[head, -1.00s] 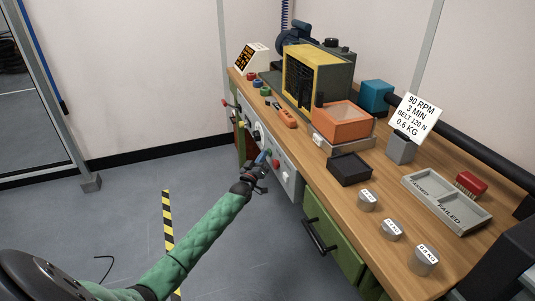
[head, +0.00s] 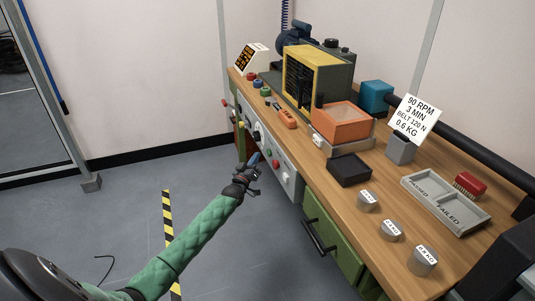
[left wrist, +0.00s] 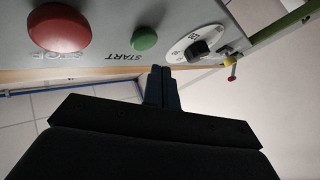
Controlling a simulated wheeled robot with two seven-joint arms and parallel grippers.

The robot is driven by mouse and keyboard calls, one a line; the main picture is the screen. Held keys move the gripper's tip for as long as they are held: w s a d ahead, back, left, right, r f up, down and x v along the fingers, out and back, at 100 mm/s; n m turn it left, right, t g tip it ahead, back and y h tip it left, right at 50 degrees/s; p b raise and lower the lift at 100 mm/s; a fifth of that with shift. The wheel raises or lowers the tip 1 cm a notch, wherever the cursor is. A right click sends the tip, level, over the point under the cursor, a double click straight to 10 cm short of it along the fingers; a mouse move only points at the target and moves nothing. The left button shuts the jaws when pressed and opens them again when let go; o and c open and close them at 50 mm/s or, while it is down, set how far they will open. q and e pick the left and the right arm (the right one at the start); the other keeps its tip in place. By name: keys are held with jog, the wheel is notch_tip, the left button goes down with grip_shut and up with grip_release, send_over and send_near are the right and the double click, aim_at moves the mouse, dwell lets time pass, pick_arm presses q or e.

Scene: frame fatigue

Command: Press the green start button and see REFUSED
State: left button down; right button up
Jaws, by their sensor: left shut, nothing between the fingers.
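The green start button (left wrist: 144,39) sits on the grey control panel (left wrist: 110,60), beside the printed word START. In the head view the green button (head: 269,153) shows just right of my left gripper (head: 254,160). My left gripper's fingers (left wrist: 161,73) are shut and empty, pointing at the panel near START, apart from the button in the head view. The large red stop button (left wrist: 60,27) is left of the green one in the left wrist view. A display (head: 251,57) with orange characters stands at the bench's far end; its text is too small to read. My right gripper is not in view.
A dial (left wrist: 195,46) is close to the green button. An orange bin (head: 341,123), black tray (head: 349,169) and weights stand on top.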

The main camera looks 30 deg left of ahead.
pick_arm(q)
jog(key=shift+s+a, duration=1.1)
jog(key=shift+s, duration=0.2)
